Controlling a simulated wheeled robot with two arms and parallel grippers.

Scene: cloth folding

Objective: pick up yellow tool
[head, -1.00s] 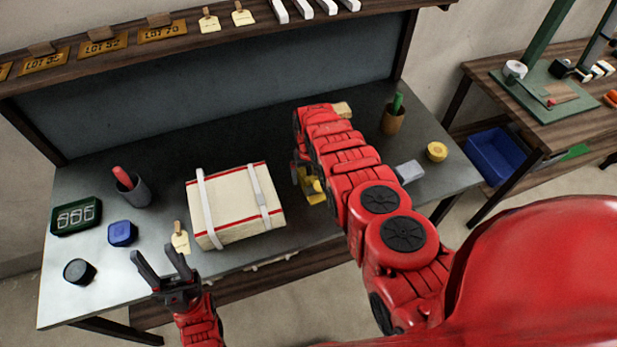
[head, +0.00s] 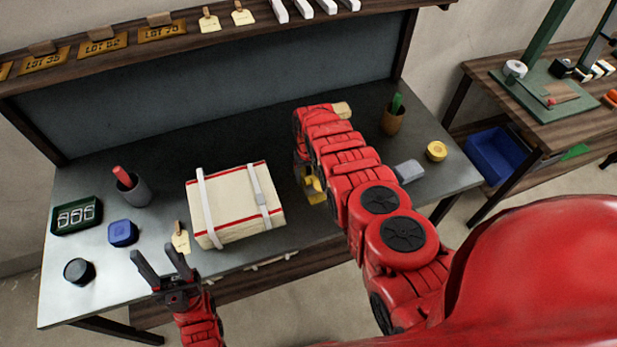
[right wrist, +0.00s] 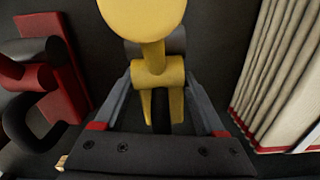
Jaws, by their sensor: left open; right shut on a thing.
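The yellow tool (head: 315,194) shows partly in the head view, just right of the strapped cream bundle, with my red right arm hiding the rest. In the right wrist view the yellow tool (right wrist: 155,72) has a round end and a forked end, and it lies between the two grey fingers. My right gripper (right wrist: 157,90) is shut on it. In the head view the right gripper is mostly hidden behind the arm. My left gripper (head: 160,268) is open and empty at the table's front edge, below the paper tag.
The cream bundle (head: 230,205) with white straps stands left of the right gripper. A blue box (head: 122,233), black jar (head: 79,271), dark cup (head: 133,188), green tray (head: 77,215), yellow roll (head: 436,151) and plant pot (head: 393,120) stand on the table. Shelf above the back panel.

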